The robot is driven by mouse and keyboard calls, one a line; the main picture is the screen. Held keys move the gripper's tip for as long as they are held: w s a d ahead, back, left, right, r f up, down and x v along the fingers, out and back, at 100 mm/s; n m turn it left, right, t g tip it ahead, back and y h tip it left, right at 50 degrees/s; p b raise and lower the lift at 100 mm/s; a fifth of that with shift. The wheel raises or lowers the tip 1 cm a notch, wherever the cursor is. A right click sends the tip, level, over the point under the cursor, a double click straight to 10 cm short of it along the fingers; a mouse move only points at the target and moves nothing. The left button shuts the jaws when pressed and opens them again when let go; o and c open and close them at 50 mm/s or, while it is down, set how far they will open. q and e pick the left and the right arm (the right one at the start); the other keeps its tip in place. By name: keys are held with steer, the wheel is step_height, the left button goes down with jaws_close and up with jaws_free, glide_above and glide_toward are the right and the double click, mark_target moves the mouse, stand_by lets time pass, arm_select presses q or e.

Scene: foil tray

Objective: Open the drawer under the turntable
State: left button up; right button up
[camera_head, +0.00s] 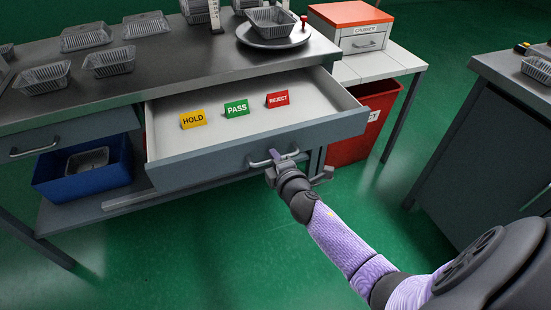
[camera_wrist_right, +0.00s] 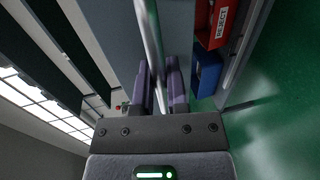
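The drawer (camera_head: 250,158) under the turntable (camera_head: 274,43) stands well out from the bench, its inside showing. A yellow HOLD sign (camera_head: 193,120), a green PASS sign (camera_head: 237,109) and a red REJECT sign (camera_head: 278,99) stand in it. My right gripper (camera_head: 275,157) is at the drawer's bar handle (camera_head: 259,164). In the right wrist view the handle (camera_wrist_right: 150,45) runs between the two purple fingers of my right gripper (camera_wrist_right: 160,85), which look closed on it. My left gripper is not in view.
A foil tray (camera_head: 270,20) sits on the turntable. Several more foil trays stand on the bench top (camera_head: 170,60). A blue bin (camera_head: 85,170) is below left, a red bin (camera_head: 355,140) right of the drawer. Green floor (camera_head: 150,270) in front is clear.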

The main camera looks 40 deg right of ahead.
steer(key=o, duration=0.4)
arm_select(q)
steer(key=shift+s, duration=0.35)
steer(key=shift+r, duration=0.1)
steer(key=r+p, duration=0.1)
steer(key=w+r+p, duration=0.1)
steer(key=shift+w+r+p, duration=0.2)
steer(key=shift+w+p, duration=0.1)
steer(key=shift+p, duration=0.05)
arm_select(e)
steer(key=v, duration=1)
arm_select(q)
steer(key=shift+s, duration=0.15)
